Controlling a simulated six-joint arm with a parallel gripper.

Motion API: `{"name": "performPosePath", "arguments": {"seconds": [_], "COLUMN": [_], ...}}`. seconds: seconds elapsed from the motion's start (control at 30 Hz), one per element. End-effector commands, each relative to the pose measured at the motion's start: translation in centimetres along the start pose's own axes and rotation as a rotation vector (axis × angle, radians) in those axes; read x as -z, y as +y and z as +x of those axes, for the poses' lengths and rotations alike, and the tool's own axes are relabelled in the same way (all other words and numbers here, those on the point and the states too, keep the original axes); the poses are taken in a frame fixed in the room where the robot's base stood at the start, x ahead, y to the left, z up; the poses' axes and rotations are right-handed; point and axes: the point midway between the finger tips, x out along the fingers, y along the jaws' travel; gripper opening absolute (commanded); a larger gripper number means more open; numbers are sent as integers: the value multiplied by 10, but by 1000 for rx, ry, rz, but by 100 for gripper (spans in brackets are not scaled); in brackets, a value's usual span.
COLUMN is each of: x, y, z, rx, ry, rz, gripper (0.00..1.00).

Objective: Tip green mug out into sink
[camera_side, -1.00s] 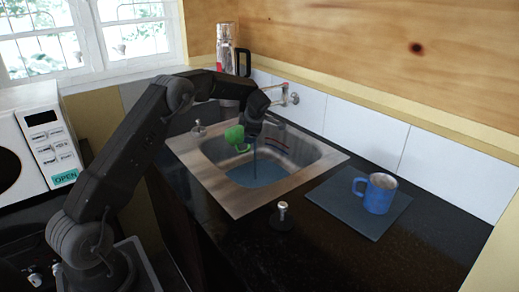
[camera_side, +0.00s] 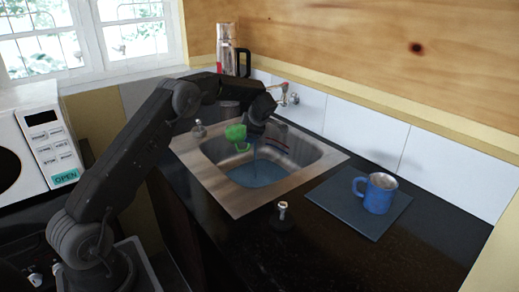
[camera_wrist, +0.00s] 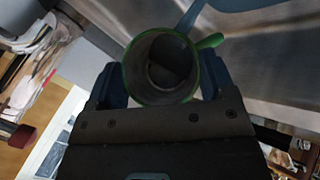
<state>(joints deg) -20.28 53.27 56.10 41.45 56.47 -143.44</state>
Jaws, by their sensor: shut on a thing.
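The green mug (camera_side: 236,133) is held tilted above the basin of the metal sink (camera_side: 225,193), with its handle low. My gripper (camera_wrist: 163,82) is shut on the green mug. In the wrist view the mug (camera_wrist: 131,78) sits between the two fingers, its round mouth facing the camera and its green handle at upper right. The inside looks dark, and I cannot tell whether anything is left in it. Bluish liquid (camera_side: 258,174) lies in the bottom of the sink.
A blue mug (camera_side: 379,197) stands upright on a dark mat (camera_side: 340,207) right of the sink. A wall tap (camera_side: 293,98) is behind the basin. A silver flask (camera_side: 226,50) stands at the back, a white microwave (camera_side: 40,140) at left. The front counter carries a small knobbed fitting (camera_side: 283,211).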

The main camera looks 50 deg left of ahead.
Motion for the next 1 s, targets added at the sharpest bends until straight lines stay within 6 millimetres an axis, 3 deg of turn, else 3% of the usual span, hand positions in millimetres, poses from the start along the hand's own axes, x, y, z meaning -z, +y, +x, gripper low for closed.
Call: {"name": "performPosePath", "arguments": {"seconds": [1.0], "x": [-9], "y": [-2], "z": [-6], "rx": [-52], "ry": [89], "rz": [48], "gripper": [18]}}
